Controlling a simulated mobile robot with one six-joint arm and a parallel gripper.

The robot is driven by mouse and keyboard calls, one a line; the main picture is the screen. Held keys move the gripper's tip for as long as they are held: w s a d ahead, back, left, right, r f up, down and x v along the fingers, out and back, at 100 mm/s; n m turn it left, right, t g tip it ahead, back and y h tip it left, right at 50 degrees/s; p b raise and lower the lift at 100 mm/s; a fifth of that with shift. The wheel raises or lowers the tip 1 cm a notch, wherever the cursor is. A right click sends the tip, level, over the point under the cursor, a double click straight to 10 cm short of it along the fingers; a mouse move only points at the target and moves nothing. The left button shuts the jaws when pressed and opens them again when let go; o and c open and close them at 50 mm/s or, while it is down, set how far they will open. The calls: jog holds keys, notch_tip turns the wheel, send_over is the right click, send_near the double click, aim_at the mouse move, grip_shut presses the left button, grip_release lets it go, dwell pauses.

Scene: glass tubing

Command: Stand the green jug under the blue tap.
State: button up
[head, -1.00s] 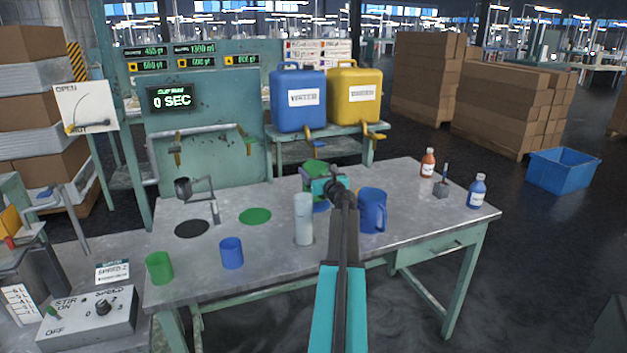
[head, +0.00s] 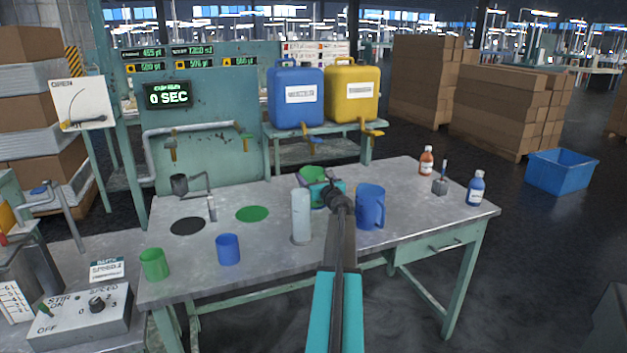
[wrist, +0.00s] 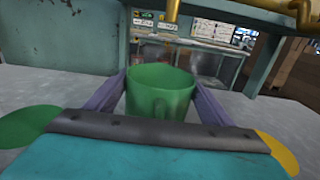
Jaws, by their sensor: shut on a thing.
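The green jug (wrist: 160,88) is between the two purple fingers of my gripper (wrist: 160,97) in the wrist view. My gripper is shut on it. In the head view, the jug (head: 312,173) shows just behind my gripper (head: 325,192), partly covered by it. Its base is hidden, so I cannot tell if it touches the table. A blue container (head: 295,97) stands on a rack behind, with a brass tap (head: 309,136) low at its front. In the wrist view, a brass tap (wrist: 173,9) hangs above and beyond the jug.
A pale cylinder (head: 301,216) and a large blue jug (head: 370,207) stand close on either side of my arm. A yellow container (head: 351,95) is beside the blue one. Green (head: 252,214) and black (head: 187,226) discs mark the left tabletop. Bottles stand far right.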

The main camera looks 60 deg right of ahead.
jog(key=shift+f, duration=0.15)
jog(key=o, duration=1.6)
jog(key=shift+s+r, duration=0.1)
jog(key=shift+r, duration=0.1)
jog(key=shift+v, duration=3.65)
jog(key=shift+r, duration=0.15)
